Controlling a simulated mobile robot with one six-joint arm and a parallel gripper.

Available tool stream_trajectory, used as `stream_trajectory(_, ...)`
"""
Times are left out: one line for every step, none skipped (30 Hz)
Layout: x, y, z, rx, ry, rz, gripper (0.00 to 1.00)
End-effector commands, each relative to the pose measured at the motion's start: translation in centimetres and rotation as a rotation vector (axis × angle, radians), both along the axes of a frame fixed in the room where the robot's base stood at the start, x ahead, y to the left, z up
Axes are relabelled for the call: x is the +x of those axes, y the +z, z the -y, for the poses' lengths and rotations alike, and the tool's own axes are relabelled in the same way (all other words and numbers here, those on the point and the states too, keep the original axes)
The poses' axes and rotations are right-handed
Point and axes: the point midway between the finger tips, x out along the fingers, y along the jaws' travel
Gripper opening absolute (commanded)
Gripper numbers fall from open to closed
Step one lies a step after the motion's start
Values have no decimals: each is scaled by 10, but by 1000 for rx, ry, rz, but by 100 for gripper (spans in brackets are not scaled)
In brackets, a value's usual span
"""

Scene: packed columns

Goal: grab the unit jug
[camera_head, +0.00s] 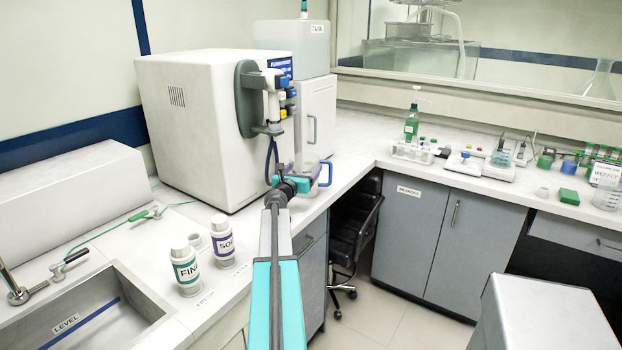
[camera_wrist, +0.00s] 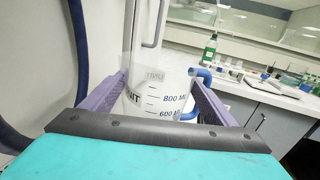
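The unit jug (camera_wrist: 158,106) is a clear measuring jug with dark volume marks and a blue handle. In the wrist view it stands upright between the purple fingers of my gripper (camera_wrist: 158,82), with its handle on the right behind the right finger. The fingers are spread wide, one at each side of the jug, and I see no clear grip on it. Its lower part is hidden by my gripper. In the head view my gripper (camera_head: 292,178) is at the counter's edge, and the jug's blue handle (camera_head: 326,174) shows just to its right.
A large white machine (camera_head: 210,120) stands close behind and left of my gripper. Two labelled bottles (camera_head: 185,268) and a sink (camera_head: 85,315) are at the lower left. A green bottle (camera_head: 411,122) and racks stand on the right counter. A black chair (camera_head: 355,230) is below.

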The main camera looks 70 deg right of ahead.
Motion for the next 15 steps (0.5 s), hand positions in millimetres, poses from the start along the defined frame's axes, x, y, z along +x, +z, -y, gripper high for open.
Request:
stream_trajectory(0,0,0,0,0,0,66)
stream_trajectory(0,0,0,0,0,0,61)
stream_trajectory(0,0,0,0,0,0,56)
stream_trajectory(0,0,0,0,0,0,56)
stream_trajectory(0,0,0,0,0,0,56)
stream_trajectory(0,0,0,0,0,0,56)
stream_trajectory(0,0,0,0,0,0,56)
stream_trajectory(0,0,0,0,0,0,56)
stream_trajectory(0,0,0,0,0,0,56)
stream_trajectory(0,0,0,0,0,0,56)
stream_trajectory(0,1,0,0,0,0,56)
stream_trajectory(0,1,0,-1,0,0,56)
stream_trajectory(-1,2,0,-1,0,0,56)
stream_trajectory(-1,2,0,-1,0,0,56)
stream_trajectory(-2,3,-1,-1,0,1,56)
